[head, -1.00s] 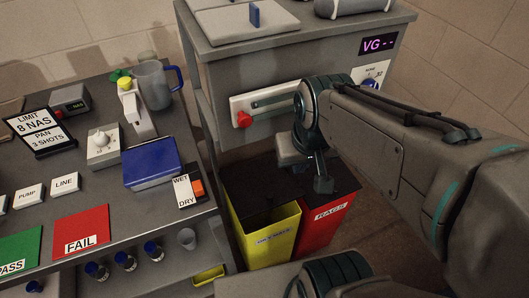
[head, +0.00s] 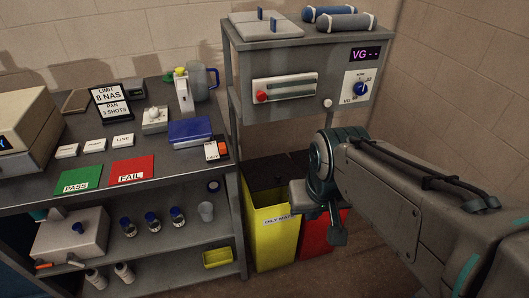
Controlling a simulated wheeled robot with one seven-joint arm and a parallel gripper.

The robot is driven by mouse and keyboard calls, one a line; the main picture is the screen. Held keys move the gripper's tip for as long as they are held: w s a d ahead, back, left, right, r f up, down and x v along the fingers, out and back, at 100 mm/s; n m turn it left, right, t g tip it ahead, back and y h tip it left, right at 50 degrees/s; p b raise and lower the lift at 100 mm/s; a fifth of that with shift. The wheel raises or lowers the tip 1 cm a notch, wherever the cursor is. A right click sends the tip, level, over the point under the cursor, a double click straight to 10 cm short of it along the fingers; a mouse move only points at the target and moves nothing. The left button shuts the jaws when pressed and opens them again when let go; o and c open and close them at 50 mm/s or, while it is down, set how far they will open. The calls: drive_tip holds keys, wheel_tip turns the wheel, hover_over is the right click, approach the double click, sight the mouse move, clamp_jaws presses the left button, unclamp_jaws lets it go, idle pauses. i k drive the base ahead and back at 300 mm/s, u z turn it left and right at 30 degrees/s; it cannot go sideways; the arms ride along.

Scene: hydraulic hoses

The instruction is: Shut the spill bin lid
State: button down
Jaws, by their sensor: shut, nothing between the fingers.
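Two bins stand on the floor beneath the grey stand. The yellow bin (head: 270,238) has a white label that seems to begin with "OILY". The red bin (head: 315,240) is to its right, mostly behind my arm and gripper. A dark panel (head: 268,176) shows at the top and back of the yellow bin; I cannot tell if it is a raised lid or the dark inside. No label reading "spill" is legible. My gripper (head: 337,238) is shut and empty, pointing down in front of the red bin. I cannot tell whether it touches a bin.
A grey workbench (head: 60,187) with bottles on its lower shelf stands left of the bins. The grey stand (head: 310,50) with a control panel overhangs them. A yellow tray (head: 217,258) lies on the bench's lower shelf. Floor in front of the bins is open.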

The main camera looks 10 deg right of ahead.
sight(263, 173)
drive_tip(key=u, duration=0.5)
drive_tip(key=i, duration=0.85)
drive_tip(key=z, duration=0.85)
